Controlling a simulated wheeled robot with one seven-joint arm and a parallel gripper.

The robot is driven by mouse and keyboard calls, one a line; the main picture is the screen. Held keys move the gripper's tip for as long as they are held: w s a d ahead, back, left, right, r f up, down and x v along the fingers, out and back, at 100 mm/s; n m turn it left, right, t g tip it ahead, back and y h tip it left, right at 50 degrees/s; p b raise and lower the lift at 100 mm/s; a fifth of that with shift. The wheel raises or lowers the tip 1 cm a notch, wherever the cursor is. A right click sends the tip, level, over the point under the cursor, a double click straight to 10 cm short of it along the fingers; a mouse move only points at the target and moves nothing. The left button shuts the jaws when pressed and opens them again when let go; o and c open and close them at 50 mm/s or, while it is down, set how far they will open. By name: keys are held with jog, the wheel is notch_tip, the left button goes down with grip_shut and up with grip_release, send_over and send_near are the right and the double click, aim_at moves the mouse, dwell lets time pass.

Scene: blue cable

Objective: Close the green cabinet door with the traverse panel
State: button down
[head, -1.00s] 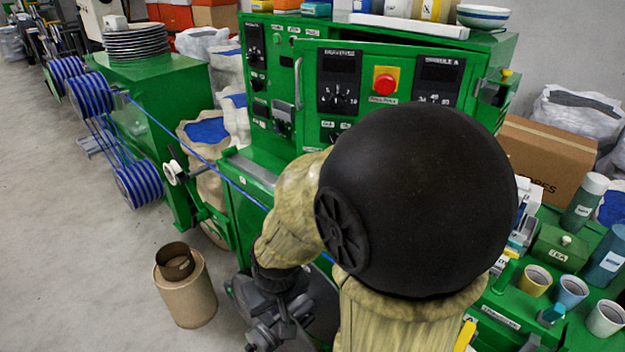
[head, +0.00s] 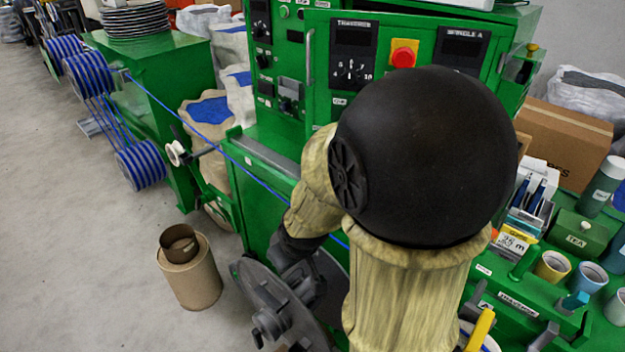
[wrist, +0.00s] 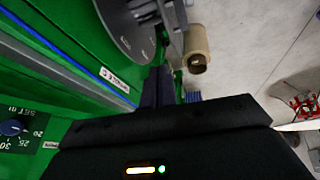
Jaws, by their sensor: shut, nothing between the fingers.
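The green cabinet door (head: 390,90) carries the traverse panel with its dial, a red button on yellow and a second display marked spindle A. Its upright handle (head: 308,56) is on its left edge. The door stands ajar, its top and left edges proud of the green cabinet (head: 270,95). My arm's large black joint covers its lower right part. My gripper is below and left of the door, mostly hidden by my arm in the head view. In the wrist view its dark fingers (wrist: 158,87) are together and empty, apart from the door.
A grey disc (head: 265,300) is beside my gripper. A blue cable (head: 262,183) runs across the front of the machine. A cardboard bin (head: 190,275) stands on the floor at left. Cups (head: 553,266) and a tea box (head: 574,235) crowd the right bench.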

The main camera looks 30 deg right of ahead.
jog(key=w+d+r+n+t+y+b, duration=0.1)
jog(key=w+d+n+t+b, duration=0.3)
jog(key=n, duration=0.4)
jog(key=w+d+n+t+b, duration=0.3)
jog(key=d+n+t+b, duration=0.3)
jog(key=d+n+t, duration=0.2)
jog(key=shift+w+d+r+t+y, duration=0.35)
jog(key=shift+w+d+t+y, duration=0.05)
jog(key=shift+d, duration=0.25)
jog(key=shift+w+r+p, duration=0.1)
jog(key=shift+w+p, duration=0.05)
jog(key=shift+p, duration=0.25)
